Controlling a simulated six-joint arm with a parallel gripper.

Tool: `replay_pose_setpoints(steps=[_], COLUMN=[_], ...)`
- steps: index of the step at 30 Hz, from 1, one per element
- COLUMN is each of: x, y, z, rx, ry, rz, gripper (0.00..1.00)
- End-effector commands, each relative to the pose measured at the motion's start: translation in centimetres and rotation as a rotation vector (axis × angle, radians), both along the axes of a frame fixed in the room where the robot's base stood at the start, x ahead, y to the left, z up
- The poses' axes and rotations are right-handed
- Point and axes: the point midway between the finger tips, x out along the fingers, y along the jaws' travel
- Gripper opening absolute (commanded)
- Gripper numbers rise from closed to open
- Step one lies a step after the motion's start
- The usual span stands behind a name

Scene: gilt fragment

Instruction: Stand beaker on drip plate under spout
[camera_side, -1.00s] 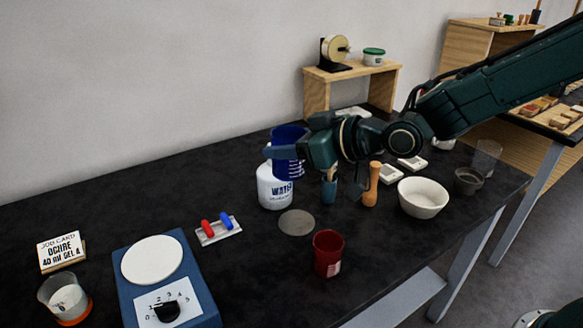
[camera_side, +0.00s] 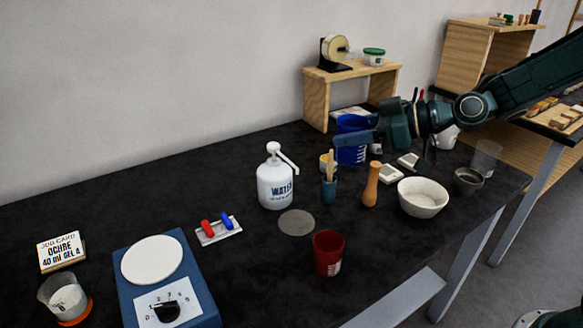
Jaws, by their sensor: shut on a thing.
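A blue beaker with white markings (camera_side: 351,152) is held in my gripper (camera_side: 362,137), which is shut on it from the right side. The beaker looks upright, behind and right of the water bottle; I cannot tell whether its base touches the table. The drip plate is a flat grey disc (camera_side: 296,223) lying bare on the black table. The white water bottle (camera_side: 276,188) stands just behind it, with a pump spout (camera_side: 283,154) pointing down to the right. The gripper's fingers partly cover the beaker.
A red cup (camera_side: 327,254) stands in front of the plate. A blue pot with sticks (camera_side: 329,188), a wooden pestle (camera_side: 371,184) and a white bowl (camera_side: 422,198) stand to the right. A blue scale (camera_side: 198,284) is at front left. A wooden shelf (camera_side: 317,98) stands behind.

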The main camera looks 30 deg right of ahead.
Motion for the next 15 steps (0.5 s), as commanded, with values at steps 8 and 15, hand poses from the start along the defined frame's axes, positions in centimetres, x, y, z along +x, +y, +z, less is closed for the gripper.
replay_pose_setpoints(steps=[8, 15], x=[-1.9, -3.3], y=[-3.5, -5.3], z=[1.8, 3.1], rx=[-0.001, -0.002], ry=[-0.004, -0.001], rz=[0.055, 0.091], gripper=[0.29, 0.29])
